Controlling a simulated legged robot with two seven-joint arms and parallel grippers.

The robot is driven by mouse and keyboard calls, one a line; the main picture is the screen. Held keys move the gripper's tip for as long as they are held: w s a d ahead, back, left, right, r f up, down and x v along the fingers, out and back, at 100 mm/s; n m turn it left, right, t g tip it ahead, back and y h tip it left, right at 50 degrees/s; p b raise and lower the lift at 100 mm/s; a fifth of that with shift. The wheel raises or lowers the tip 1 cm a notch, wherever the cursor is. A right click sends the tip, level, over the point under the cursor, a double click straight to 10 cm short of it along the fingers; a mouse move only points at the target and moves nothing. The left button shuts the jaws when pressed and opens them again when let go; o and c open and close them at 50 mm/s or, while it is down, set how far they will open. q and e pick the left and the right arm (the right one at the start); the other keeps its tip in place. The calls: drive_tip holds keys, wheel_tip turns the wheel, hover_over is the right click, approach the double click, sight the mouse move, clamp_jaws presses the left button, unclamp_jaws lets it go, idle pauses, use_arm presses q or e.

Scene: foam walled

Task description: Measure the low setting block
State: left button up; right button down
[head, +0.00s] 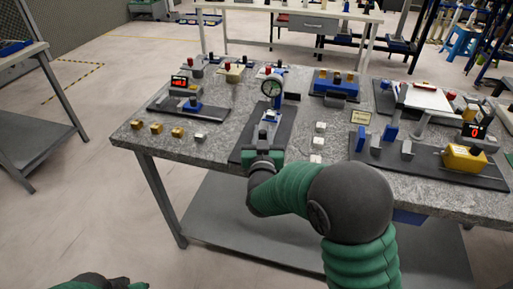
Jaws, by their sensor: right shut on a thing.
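My right gripper (264,142) reaches from the front over a dark mat (246,146) on the granite table. It is shut on a small pale grey block (263,133), mostly hidden by the fingers. The block is at the foot of a blue gauge stand with a round dial gauge (272,87) above. I cannot tell whether the block touches the stand, nor whether it is the low setting block. Several pale blocks (320,127) stand in a column right of the mat.
Gold blocks (156,127) and a grey block (200,137) sit on the left front. A display station (180,82) stands behind them. A yellow device (464,158) and a red display (474,130) are at the right. A blue fixture (335,84) stands behind.

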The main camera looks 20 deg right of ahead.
drive_tip(key=shift+w+d, duration=0.35)
drive_tip(key=shift+w, duration=0.25)
drive_tip(key=c, duration=1.5)
unclamp_jaws()
drive_tip(key=o, duration=0.3)
drive_tip(key=shift+w+d, duration=0.1)
drive_tip(key=shift+w, duration=0.05)
